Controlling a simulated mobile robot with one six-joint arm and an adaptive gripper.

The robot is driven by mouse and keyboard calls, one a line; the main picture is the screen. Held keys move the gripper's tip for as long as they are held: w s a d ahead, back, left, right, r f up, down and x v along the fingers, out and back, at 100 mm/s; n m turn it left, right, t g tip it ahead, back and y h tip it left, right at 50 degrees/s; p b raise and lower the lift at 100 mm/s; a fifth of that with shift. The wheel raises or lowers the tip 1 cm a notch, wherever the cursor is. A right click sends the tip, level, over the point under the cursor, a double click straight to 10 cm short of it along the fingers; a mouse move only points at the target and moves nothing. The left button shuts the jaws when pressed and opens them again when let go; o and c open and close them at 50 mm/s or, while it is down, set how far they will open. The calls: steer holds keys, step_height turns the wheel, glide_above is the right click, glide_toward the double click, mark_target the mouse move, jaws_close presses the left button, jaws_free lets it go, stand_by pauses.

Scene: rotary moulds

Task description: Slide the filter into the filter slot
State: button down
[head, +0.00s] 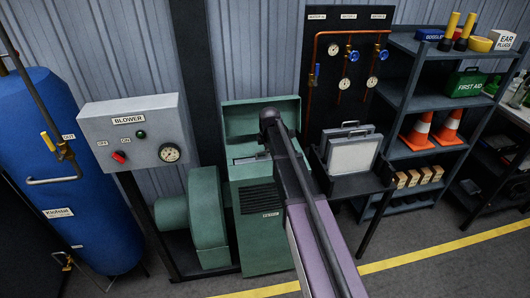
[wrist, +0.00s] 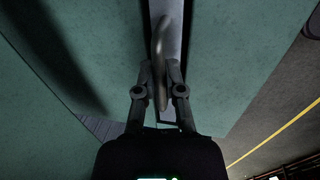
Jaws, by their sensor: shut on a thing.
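The green filter cabinet (head: 262,222) stands in the middle of the head view with its lid (head: 250,118) raised. In the wrist view my gripper (wrist: 161,85) is shut on a grey curved handle (wrist: 160,45), which I take to be the filter's. A narrow grey strip (wrist: 172,22) runs behind the handle between green cabinet surfaces (wrist: 235,50). I cannot tell how deep the filter sits in the slot, as gripper and handle cover much of it. In the head view my arm hides the gripper and most of the slot.
More framed filters (head: 352,155) with handles stand in a dark rack (head: 360,186) right of the cabinet. The blower housing (head: 206,215) and blower control box (head: 135,132) are to the left. Copper pipes with gauges (head: 344,84) and shelving (head: 425,110) stand behind and right.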

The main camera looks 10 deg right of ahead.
steer(key=c, duration=0.7)
jaws_free()
steer(key=shift+r, duration=0.15)
